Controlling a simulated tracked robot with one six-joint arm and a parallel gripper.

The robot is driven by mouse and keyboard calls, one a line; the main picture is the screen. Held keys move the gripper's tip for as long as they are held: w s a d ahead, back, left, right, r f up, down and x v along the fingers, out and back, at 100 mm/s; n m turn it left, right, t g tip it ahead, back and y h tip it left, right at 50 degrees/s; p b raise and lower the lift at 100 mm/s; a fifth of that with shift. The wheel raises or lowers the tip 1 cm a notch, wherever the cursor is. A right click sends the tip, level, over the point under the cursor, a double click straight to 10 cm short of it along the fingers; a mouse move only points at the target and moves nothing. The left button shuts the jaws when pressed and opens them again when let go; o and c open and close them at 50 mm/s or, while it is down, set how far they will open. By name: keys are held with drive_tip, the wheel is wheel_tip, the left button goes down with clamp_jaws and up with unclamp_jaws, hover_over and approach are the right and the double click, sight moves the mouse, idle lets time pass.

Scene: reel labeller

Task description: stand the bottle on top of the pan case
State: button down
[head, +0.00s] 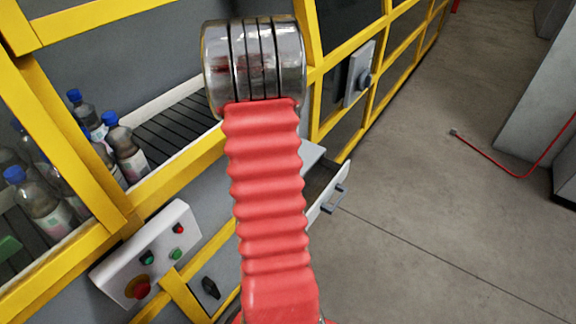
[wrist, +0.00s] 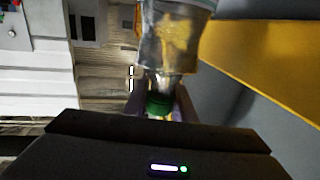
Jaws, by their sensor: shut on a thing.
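In the wrist view, a clear bottle (wrist: 176,42) with a green cap (wrist: 159,104) is held at its cap end between the fingers of my gripper (wrist: 160,100). Its body points away from the palm and runs out of the top of the picture. A yellowish label or content shows through its side. In the head view my red-sleeved arm hides the gripper and the held bottle. I cannot make out the pan case for certain in either view.
Several blue-capped bottles (head: 125,148) stand by a dark conveyor (head: 175,125) behind the yellow frame (head: 180,172). A control box (head: 150,255) juts out in front. A pale drawer-like part (head: 328,194) with a handle sticks out right of my arm.

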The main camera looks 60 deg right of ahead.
drive_tip(key=shift+f, duration=2.85)
drive_tip(key=shift+f, duration=2.1)
drive_tip(key=c, duration=1.5)
unclamp_jaws()
drive_tip(key=shift+f, duration=0.15)
drive_tip(key=a, duration=1.2)
drive_tip(key=shift+s, duration=0.25)
